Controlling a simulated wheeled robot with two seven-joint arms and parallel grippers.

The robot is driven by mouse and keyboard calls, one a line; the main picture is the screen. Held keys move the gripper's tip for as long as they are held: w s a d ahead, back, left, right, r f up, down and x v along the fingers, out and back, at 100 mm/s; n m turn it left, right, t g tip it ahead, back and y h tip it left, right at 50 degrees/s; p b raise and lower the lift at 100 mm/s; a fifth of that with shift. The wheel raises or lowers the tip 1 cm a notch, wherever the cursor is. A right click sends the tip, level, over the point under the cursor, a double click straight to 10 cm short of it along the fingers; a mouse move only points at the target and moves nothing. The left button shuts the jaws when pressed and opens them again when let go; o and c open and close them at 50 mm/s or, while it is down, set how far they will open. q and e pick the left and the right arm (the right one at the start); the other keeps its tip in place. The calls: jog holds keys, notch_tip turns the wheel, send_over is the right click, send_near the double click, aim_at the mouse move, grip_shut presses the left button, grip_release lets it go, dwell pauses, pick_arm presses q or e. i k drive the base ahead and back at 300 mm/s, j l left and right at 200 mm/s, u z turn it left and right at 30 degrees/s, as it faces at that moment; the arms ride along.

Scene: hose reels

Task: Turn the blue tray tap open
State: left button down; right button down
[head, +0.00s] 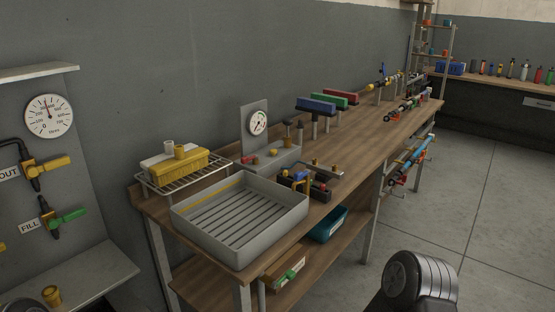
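A grey ribbed tray (190,222) sits on the near end of the wooden bench. No tap with a clearly blue handle shows on it. Just behind its right corner, a small fitting with a blue part (301,176) stands among dark blocks with red and yellow pieces; it is too small to tell its kind. A tap with a green handle (290,273) shows below the bench top, under the tray. A teal-blue bin (328,224) sits on the lower shelf. A dark rounded part of my arm shows at the lower right. Neither gripper's fingers are in view.
A wire rack with a yellow block (180,166) stands left of the tray. A gauge on a grey stand (257,123) and blue, green and red bars on posts (316,106) stand behind. A wall panel with taps (60,215) is at the left. The floor at right is clear.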

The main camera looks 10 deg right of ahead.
aim_at(299, 175)
jog(key=i+l, duration=0.15)
jog(key=l, duration=0.25)
jog(key=i+l, duration=0.15)
jog(key=l, duration=0.3)
jog(key=i+l, duration=0.1)
jog(key=l, duration=0.3)
jog(key=i+l, duration=0.15)
jog(key=l, duration=0.25)
jog(key=i+l, duration=0.15)
jog(key=l, duration=0.3)
jog(key=i+l+u, duration=0.1)
jog(key=l, duration=0.3)
